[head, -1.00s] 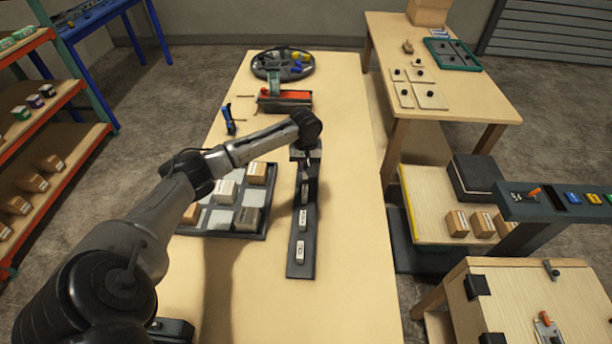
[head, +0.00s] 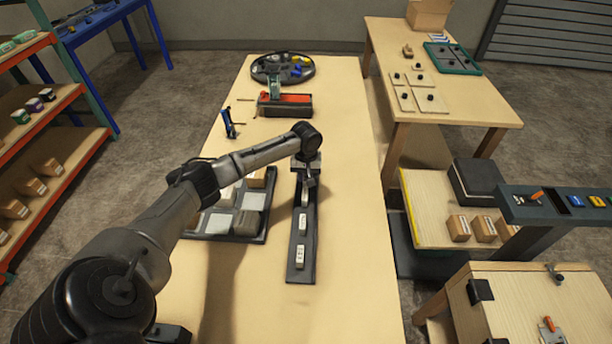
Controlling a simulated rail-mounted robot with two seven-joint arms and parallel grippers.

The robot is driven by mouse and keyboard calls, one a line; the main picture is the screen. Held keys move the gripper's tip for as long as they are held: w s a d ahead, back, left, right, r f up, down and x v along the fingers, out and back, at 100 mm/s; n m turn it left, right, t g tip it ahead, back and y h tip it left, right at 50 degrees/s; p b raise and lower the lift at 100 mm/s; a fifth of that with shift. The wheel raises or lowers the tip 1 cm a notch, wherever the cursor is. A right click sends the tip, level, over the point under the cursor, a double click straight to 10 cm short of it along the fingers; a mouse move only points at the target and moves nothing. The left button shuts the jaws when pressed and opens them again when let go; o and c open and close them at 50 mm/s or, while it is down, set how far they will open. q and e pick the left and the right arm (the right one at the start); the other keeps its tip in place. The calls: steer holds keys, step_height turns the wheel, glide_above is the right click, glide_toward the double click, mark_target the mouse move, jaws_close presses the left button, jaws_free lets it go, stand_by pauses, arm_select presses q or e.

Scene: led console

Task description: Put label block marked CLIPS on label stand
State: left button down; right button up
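The label stand (head: 299,270) is a long dark strip on the middle table, with small white label blocks in a row on it. Two of these are clear, a middle block (head: 302,226) and a nearer block (head: 300,252); their markings are too small to read, so I cannot tell which is CLIPS. My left gripper (head: 309,187) points down over the far part of the stand, close to a partly hidden block there. Whether its fingers are open or hold something is not clear. My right gripper is not in view.
A dark tray (head: 262,238) with pale and brown blocks lies left of the stand, partly behind my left arm. The table right of the stand is clear.

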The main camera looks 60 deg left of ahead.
arm_select(q)
steer(key=shift+f, duration=0.1)
steer(key=c, duration=1.1)
jaws_free()
steer(key=shift+o, duration=0.2)
step_height(320, 180, up, 12)
steer(key=p, duration=0.2)
